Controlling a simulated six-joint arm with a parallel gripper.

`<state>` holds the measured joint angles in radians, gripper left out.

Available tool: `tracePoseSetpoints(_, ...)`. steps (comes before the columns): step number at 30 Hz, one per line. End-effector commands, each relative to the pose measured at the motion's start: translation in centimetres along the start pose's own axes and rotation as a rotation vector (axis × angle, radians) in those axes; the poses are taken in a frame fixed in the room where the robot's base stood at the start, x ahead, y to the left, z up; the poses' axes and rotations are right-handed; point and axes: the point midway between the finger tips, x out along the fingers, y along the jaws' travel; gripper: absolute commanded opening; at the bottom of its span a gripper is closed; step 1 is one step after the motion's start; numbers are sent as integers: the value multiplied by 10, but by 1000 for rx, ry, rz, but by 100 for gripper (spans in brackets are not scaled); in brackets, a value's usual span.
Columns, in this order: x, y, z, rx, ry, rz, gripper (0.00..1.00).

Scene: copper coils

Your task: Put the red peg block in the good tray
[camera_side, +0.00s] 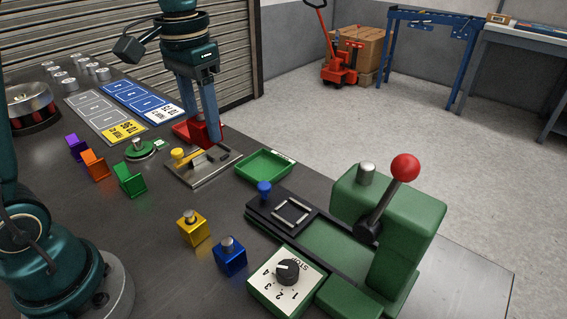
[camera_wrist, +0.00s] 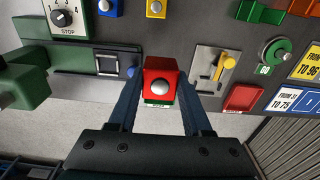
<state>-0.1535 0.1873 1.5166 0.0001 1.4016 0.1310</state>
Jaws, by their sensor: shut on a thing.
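The red peg block (camera_wrist: 160,75), with a round silver peg on top, is between the two fingers of my gripper (camera_wrist: 157,88) in the wrist view. My gripper is shut on it. In the side view my gripper (camera_side: 210,143) hangs near the red tray and the metal plate, to the left of the green tray; I cannot pick out the block there. The good tray is the green tray (camera_side: 264,166), which looks empty in the side view. In the wrist view it is mostly hidden behind the block, with a green strip (camera_wrist: 160,102) showing.
A red tray (camera_side: 183,132) lies by the fingers. A metal plate with a yellow knob (camera_side: 178,154) is left of the green tray. A green press with a red-ball lever (camera_side: 404,168) stands at right. Yellow (camera_side: 193,230) and blue (camera_side: 231,258) peg blocks stand in front.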

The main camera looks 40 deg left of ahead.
Motion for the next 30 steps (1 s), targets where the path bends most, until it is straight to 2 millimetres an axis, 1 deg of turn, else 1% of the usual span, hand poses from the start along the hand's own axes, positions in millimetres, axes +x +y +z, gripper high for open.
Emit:
tracePoseSetpoints(1, 3, 1, -11, 0, 2, 0, 0)
tracePoseSetpoints(3, 8, 3, -23, -1, 2, 1, 0)
tracePoseSetpoints(6, 16, 6, -37, 5, -3, 2, 0)
tracePoseSetpoints(9, 24, 9, -44, 12, -14, 3, 0)
tracePoseSetpoints(14, 32, 12, -47, 21, -33, 5, 0)
tracePoseSetpoints(23, 33, 14, -46, 23, -35, 5, 0)
tracePoseSetpoints(26, 39, 22, -47, 26, -39, 6, 0)
tracePoseSetpoints(29, 50, 41, -49, 30, -40, 6, 0)
tracePoseSetpoints(30, 55, 50, -51, 31, -40, 6, 0)
